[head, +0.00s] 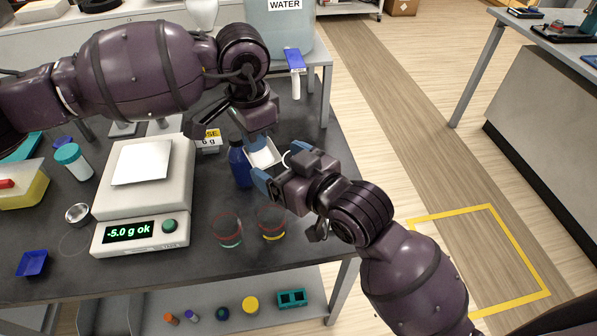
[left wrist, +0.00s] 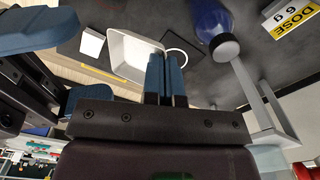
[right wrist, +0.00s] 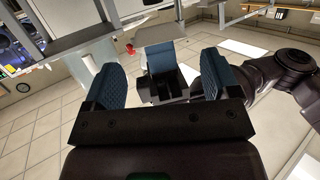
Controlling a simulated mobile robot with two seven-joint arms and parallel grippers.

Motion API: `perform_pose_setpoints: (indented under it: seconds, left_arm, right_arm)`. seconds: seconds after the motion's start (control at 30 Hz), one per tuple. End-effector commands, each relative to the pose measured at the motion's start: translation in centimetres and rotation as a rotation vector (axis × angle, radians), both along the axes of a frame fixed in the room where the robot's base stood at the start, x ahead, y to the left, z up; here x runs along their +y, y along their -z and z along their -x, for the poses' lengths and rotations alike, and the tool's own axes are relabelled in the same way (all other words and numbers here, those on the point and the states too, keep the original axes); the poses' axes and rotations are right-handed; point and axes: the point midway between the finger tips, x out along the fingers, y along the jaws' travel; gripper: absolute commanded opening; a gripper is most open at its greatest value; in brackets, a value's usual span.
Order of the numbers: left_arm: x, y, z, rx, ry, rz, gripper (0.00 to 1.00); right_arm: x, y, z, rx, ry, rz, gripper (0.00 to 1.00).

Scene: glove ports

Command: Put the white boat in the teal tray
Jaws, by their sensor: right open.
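A teal tray (head: 22,149) shows partly at the left edge.
A balance (head: 145,185) reading -5.0 g stands mid-table. A blue bottle (head: 240,166) stands close to my left gripper, near the DOSE sign (head: 211,139). Two round vessels (head: 228,232) stand near the front edge. A teal-lidded jar (head: 73,161) is left of the balance.

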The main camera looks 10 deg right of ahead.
Motion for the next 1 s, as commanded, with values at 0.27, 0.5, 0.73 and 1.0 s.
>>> perform_pose_setpoints:
  seconds: [0.27, 0.5, 0.73, 1.0]
  left_arm:
    - [0.0, 0.0, 0.0, 0.0, 0.0, 0.0, 0.0]
    - [0.0, 0.0, 0.0, 0.0, 0.0, 0.0, 0.0]
    - [0.0, 0.0, 0.0, 0.0, 0.0, 0.0, 0.0]
    - [0.0, 0.0, 0.0, 0.0, 0.0, 0.0, 0.0]
  right_arm:
    - [2.4, 0.8, -3.2, -0.001, 0.0, 0.001, 0.82]
    - [3.3, 1.1, -4.4, -0.001, 0.001, 0.002, 0.82]
    - [3.4, 1.2, -4.5, -0.001, 0.001, 0.002, 0.82]
    - [3.4, 1.2, -4.5, -0.001, 0.001, 0.002, 0.53]
